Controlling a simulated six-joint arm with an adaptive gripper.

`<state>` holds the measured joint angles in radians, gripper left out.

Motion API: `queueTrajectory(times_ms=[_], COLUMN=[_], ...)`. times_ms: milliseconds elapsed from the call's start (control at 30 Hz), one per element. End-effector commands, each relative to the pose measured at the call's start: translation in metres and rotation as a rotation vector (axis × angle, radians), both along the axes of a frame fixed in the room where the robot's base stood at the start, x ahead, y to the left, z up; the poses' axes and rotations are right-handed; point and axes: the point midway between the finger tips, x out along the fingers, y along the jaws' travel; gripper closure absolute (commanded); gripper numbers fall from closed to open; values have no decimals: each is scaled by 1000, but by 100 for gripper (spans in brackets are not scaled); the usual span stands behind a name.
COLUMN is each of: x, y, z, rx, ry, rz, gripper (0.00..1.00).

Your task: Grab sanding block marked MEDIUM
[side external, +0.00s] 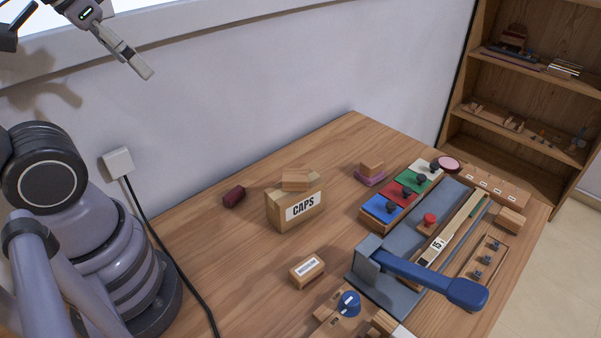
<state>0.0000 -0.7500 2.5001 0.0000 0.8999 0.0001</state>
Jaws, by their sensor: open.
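A small wooden block with a white label (307,270) lies on the table in front of the CAPS box. Its print is small but appears to read MEDIUM. My gripper (122,50) is high at the upper left, in front of the wall and well above the table. It is open and empty, far from the block. One finger shows clearly, pointing down to the right; the rest is partly cut off by the frame edge.
A blue-handled tool (430,280) and a blue-knobbed wooden piece (348,303) are to the right and front.

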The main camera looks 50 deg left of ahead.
Motion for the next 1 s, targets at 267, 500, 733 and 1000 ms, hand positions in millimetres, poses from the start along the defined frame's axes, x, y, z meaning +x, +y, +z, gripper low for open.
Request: queueTrajectory(times_ms=[267, 500, 733, 1000], x=[0, 4, 23, 54], y=[0, -5, -42, -94], z=[0, -7, -53, -108], rx=[0, -31, -282, -700], ry=[0, 56, 406, 820], rz=[0, 1, 35, 196], gripper=[0, 0, 0, 0])
